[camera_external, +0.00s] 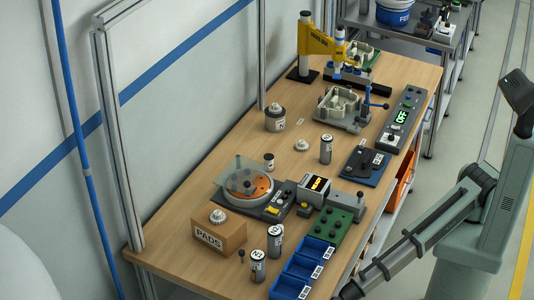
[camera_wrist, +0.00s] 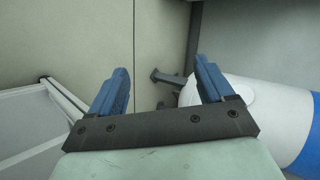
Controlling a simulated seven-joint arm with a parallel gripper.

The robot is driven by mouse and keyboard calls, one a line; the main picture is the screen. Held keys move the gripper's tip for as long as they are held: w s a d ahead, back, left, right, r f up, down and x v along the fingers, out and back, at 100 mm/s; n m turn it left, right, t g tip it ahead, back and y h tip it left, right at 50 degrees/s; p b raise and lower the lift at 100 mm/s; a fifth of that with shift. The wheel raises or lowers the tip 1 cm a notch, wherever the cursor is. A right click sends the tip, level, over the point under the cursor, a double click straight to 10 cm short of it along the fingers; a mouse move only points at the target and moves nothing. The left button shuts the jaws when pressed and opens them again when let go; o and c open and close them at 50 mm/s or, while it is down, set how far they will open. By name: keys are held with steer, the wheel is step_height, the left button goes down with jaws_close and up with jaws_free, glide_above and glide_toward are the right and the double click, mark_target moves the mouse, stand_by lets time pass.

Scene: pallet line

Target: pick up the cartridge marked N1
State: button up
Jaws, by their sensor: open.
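Three upright grey cartridges with white labels stand on the wooden bench in the external view. One cartridge (camera_external: 326,149) is near the middle, and two more, one (camera_external: 275,242) behind the other (camera_external: 258,266), stand near the front beside the blue bins. Their label marks are too small to read surely, so I cannot tell which is N1. My gripper (camera_wrist: 162,72) is open and empty in the wrist view, its two blue fingers apart. No cartridge shows there. In the external view my arm reaches down to the bottom edge, where its end is cut off.
Blue bins (camera_external: 303,264) stand at the bench's front right edge. A PADS box (camera_external: 218,236), a turntable unit (camera_external: 248,184) and a green button board (camera_external: 329,228) crowd the front. A yellow press (camera_external: 322,42) stands at the back. Some bare wood (camera_external: 293,162) lies mid-bench.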

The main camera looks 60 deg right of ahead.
steer(key=s+a+r+n+g+y, duration=0.1)
steer(key=s+a+r, duration=0.2)
steer(key=a+r, duration=0.25)
steer(key=s+a+r+y, duration=0.1)
steer(key=s+a+r, duration=0.3)
steer(key=a+r, duration=0.15)
step_height(320, 180, up, 32)
steer(key=n+t+h, duration=0.4)
steer(key=t+h, duration=0.4)
glide_above(259, 254)
steer(key=s+d, duration=0.2)
steer(key=s, duration=0.1)
steer(key=x, duration=0.7)
steer(key=shift+w+d+f, duration=0.1)
steer(key=shift+d+f, duration=0.05)
steer(key=shift+f, duration=0.1)
steer(key=shift+w+d+x, duration=0.1)
steer(key=shift+d+x, duration=0.05)
steer(key=shift+x, duration=1.15)
steer(key=shift+w+d+x, duration=0.15)
steer(key=shift+x, duration=1.15)
steer(key=shift+c, duration=0.5)
